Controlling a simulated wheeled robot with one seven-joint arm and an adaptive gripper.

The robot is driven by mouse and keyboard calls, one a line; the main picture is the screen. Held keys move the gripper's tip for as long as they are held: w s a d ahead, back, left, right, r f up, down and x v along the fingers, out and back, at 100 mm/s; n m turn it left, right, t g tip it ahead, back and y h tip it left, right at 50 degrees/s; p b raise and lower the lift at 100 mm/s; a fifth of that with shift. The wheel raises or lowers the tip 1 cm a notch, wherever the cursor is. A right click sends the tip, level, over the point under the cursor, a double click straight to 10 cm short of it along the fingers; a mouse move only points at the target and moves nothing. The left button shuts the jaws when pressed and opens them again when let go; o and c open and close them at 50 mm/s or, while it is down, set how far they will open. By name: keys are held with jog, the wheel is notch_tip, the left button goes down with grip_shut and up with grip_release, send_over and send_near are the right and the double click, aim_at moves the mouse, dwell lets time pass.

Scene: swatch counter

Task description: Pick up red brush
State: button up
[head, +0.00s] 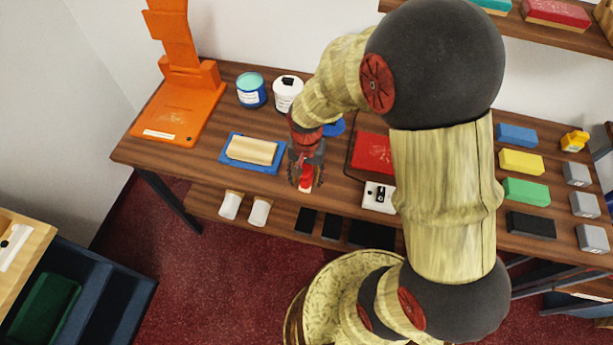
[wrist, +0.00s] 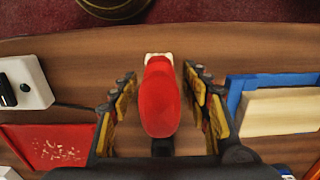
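The red brush (wrist: 159,98) has a red rounded body with a pale end and lies between my gripper's fingers in the wrist view. My gripper (wrist: 155,92) is open, with a finger on each side of the brush and a visible gap on both sides. In the head view my gripper (head: 305,180) points down at the counter, and part of the red brush (head: 305,183) shows between its fingers. The rest of the brush is hidden there by the gripper.
A blue tray with a cream block (head: 252,150) lies just left of my gripper. A red panel (head: 371,153) and a white switch box (head: 379,197) are on its right. Two tins (head: 251,91) and an orange stand (head: 178,108) are behind. Colored blocks (head: 521,161) sit far right.

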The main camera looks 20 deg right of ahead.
aim_at(307, 168)
jog(key=shift+c, duration=1.1)
jog(key=c, duration=0.9)
jog(key=shift+r, duration=0.15)
jog(key=shift+c, duration=0.2)
jog(key=shift+r, duration=0.2)
jog(key=r+p, duration=0.1)
jog(key=r, duration=0.2)
jog(key=shift+s+r+p, duration=0.2)
jog(key=shift+p, duration=0.2)
jog(key=s+r+p, duration=0.1)
jog(key=s+r, duration=0.3)
jog(key=s, duration=0.2)
jog(key=s+a+r+p, duration=0.1)
jog(key=s+r+p, duration=0.1)
jog(key=s+r, duration=0.3)
jog(key=shift+s+a+p, duration=0.3)
jog(key=shift+s, duration=1)
